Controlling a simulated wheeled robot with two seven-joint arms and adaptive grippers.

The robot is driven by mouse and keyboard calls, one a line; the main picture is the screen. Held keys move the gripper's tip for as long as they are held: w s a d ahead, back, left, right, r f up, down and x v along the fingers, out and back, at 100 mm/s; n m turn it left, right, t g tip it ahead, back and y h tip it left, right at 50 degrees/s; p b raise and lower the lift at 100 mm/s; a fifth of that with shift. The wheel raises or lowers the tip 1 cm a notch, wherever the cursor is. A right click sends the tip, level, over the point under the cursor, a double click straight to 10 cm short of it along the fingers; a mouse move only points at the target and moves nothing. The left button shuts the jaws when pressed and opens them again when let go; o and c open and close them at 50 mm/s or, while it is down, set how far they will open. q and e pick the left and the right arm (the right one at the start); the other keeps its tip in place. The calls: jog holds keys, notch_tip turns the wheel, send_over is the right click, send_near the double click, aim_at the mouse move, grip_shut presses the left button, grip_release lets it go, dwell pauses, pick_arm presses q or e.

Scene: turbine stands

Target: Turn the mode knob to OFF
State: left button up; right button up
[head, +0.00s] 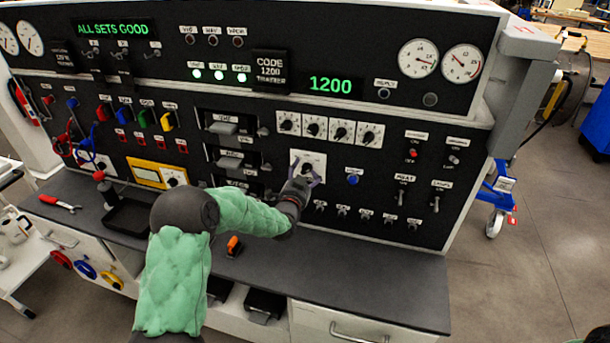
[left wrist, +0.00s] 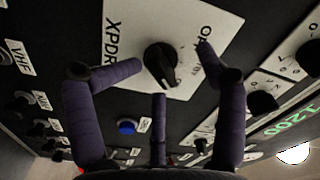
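The mode knob is a black rotary knob (left wrist: 160,62) on a white plate marked XPDR (left wrist: 118,25), with lettering beginning with O at its upper right, partly hidden by a finger. In the head view the white plate (head: 314,158) is at the centre of the panel, its knob largely hidden by my gripper. My left gripper (head: 304,181) is in front of the plate. In the left wrist view its purple fingers (left wrist: 152,76) are spread around the knob, with visible gaps to it; the gripper is open. The knob's ridge points downward there. My right gripper is not seen.
A row of small knobs (head: 315,127) is just above the plate. A blue button (head: 353,180) is at its right and small toggle switches (head: 342,210) are below. A dark ledge (head: 370,285) juts out under the panel. A green 1200 display (head: 331,85) is higher up.

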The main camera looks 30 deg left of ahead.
pick_arm(q)
jog(key=shift+w+a+r, duration=0.15)
jog(key=shift+r, duration=0.1)
